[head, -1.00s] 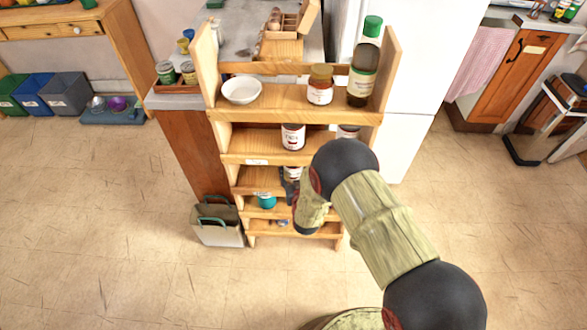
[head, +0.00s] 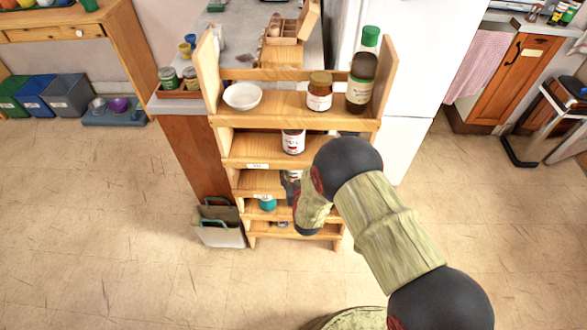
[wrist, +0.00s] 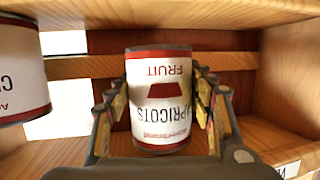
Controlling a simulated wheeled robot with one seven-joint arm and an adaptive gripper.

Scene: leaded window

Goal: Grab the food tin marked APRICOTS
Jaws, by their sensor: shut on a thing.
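The tin marked APRICOTS (wrist: 158,142), white with red bands and the word FRUIT, is in the middle of the wrist view, its lettering upside down there. My gripper (wrist: 160,95) is shut on it, one finger on each side. A gap shows between the tin's end and the shelf board at the top of this inverted view, so it looks raised off the board. In the head view my gripper (head: 291,188) reaches into a lower compartment of the wooden shelf unit (head: 235,149); my arm partly hides it and the tin.
A second white and red tin (wrist: 18,75) stands close by at the left of the wrist view. Shelf boards bound the space above and below. In the head view another tin (head: 293,142) is on the shelf above, and a teal item (head: 267,203) sits lower left.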

